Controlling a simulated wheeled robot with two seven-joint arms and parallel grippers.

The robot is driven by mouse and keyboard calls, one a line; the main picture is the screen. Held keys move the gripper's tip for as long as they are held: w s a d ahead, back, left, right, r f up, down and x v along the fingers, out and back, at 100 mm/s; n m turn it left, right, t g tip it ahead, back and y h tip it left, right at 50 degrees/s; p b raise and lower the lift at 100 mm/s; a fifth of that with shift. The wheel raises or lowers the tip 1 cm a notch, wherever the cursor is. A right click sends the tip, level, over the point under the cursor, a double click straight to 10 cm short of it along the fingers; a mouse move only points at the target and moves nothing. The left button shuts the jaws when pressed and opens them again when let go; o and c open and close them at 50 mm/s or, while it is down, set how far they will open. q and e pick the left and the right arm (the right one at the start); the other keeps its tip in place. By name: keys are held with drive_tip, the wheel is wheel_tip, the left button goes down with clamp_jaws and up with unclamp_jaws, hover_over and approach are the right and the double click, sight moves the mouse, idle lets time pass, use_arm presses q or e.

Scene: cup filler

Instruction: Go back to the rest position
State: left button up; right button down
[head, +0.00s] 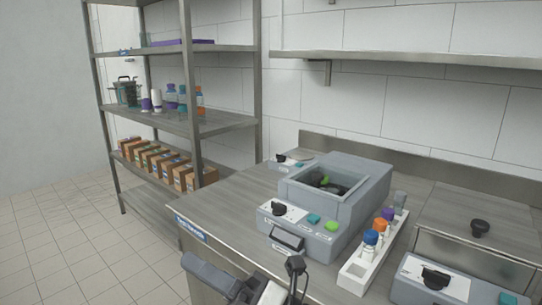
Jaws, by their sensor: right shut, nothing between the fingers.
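My right gripper (295,266) is at the bottom centre of the head view, dark and partly cut off by the lower edge. It is shut and empty, in front of the grey cup filler machine (345,205) and apart from the white rack as seen here. The machine stands on the steel table (235,192) and has a clear-topped well, a black knob, and teal and green buttons on its front. My left gripper is not in view.
A white rack (352,280) with several capped bottles stands right of the machine. A second machine (430,285) is at the lower right. A steel shelf (190,120) with boxes and bottles stands behind left. The tiled floor (60,240) at left is clear.

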drive_tip(key=w+d+f+m+t+h, duration=0.3)
drive_tip(key=d+f+m+t+h, duration=0.9)
drive_tip(key=m, duration=1.2)
drive_tip(key=s+d+f+m+g+h, duration=0.3)
drive_tip(key=s+d+f+m+g, duration=0.1)
drive_tip(key=f, duration=0.5)
drive_tip(key=s+d+f+m+g+h, duration=0.4)
drive_tip(key=s+d+f+m, duration=0.3)
drive_tip(key=s+f+m, duration=0.1)
drive_tip(key=shift+s+f+p, duration=0.25)
drive_tip(key=shift+f+p, duration=0.05)
drive_tip(key=shift+f, duration=0.05)
